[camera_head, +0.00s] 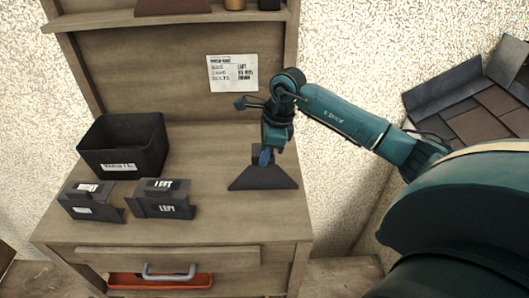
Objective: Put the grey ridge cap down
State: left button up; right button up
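The dark grey ridge cap (263,178) is at the right part of the wooden bench top, its wide lower edge level with the wood. I cannot tell if it rests on the wood or hangs just above it. My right gripper (265,157) comes down on its raised upper part from above, with a blue fingertip against it. The gripper looks shut on the cap, though the far finger is hidden. My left gripper is not in view.
A black bin (123,146) stands at the back left of the bench (205,228). Two dark labelled pieces (88,200) (164,198) stand in front of it. A paper note (233,73) is on the back panel. Below is an open drawer with an orange tray (160,281). Dark tiles (480,115) lie at right.

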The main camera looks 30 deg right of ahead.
jog(key=o, duration=0.4)
jog(key=shift+c, duration=0.2)
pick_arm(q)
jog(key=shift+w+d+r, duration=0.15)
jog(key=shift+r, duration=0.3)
